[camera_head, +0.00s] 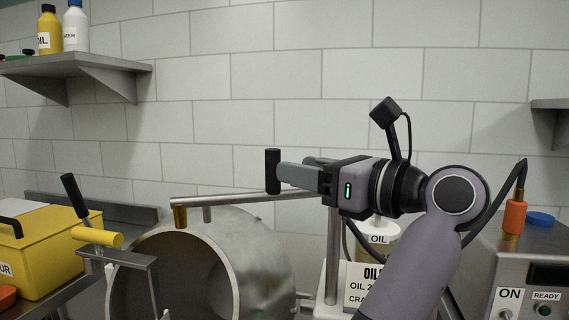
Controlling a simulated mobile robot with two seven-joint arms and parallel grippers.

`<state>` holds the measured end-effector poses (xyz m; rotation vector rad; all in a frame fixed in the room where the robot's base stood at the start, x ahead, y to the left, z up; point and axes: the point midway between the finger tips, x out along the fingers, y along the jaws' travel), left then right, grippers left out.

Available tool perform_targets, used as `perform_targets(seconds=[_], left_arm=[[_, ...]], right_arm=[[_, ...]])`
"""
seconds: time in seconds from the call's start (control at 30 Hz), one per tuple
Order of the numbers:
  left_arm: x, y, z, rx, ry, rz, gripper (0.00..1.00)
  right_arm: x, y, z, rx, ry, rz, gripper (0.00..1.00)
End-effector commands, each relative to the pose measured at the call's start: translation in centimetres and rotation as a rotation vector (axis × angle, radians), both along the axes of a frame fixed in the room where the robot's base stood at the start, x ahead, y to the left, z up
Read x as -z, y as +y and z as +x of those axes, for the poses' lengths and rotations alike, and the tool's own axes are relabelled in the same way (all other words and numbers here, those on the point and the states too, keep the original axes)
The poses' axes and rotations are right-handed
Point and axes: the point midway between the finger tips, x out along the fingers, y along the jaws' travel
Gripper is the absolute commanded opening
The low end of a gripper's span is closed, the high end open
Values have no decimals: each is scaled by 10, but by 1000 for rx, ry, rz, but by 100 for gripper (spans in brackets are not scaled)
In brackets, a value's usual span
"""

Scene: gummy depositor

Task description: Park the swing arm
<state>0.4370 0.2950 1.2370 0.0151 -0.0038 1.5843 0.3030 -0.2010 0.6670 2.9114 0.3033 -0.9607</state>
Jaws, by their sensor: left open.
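The swing arm (235,199) is a thin metal bar reaching left from an upright post (333,255). It passes over the open steel drum (268,248). A brass nozzle (180,217) hangs from its left end, over the drum's upper left rim. A black upright handle (272,171) stands on the bar. My left gripper (284,174) is open and points left, its fingertips right at the handle's right side. I cannot tell whether the handle is between the fingers. The gripper body hides where the bar meets the post. My right gripper is not in view.
An oil container (379,238) and a sign (362,287) stand behind my forearm. A control box (545,270) with an orange plug (514,216) is at right. A yellow bin (45,250) and a lever (75,195) are at left. A shelf (75,66) holds bottles.

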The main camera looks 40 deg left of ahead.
Motion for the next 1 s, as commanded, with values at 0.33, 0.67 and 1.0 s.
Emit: perform_targets(seconds=[0.33,0.67,1.0], left_arm=[[-2,31,-1,0,-7,-13,50],[-1,67,-1,2,-5,-12,50],[0,71,-1,4,-5,-12,50]], right_arm=[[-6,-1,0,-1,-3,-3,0],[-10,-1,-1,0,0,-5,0],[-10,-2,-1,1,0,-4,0]])
